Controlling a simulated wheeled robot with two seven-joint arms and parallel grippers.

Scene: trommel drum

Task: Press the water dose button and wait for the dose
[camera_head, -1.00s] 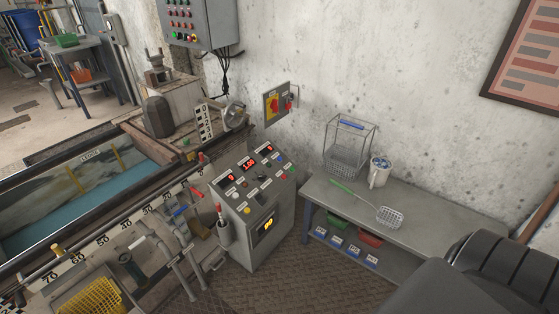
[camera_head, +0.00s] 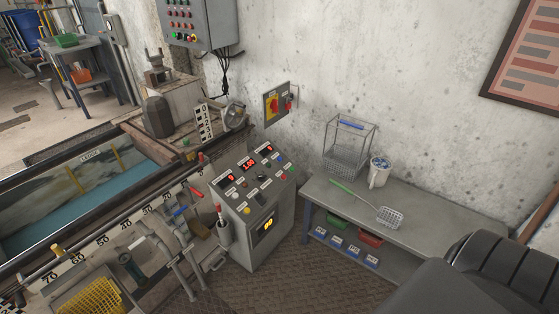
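A grey control console (camera_head: 262,228) stands left of centre, beside the long water tank (camera_head: 110,195). Its sloped top carries red digital displays (camera_head: 249,163) and several small buttons and knobs. A blue button (camera_head: 278,157) sits near the right side of the top, and a white one (camera_head: 235,195) near the lower left. The labels are too small to read, so I cannot tell which is the water dose button. A yellow-lit display (camera_head: 267,224) is on the console's front. Neither gripper is in view, and nothing touches the console.
A grey bench (camera_head: 420,225) right of the console holds a wire basket (camera_head: 346,158), a white jug (camera_head: 379,173) and a green-handled skimmer (camera_head: 388,216). A yellow basket (camera_head: 92,297) is at the lower left. Patterned floor (camera_head: 265,285) lies clear before the console.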

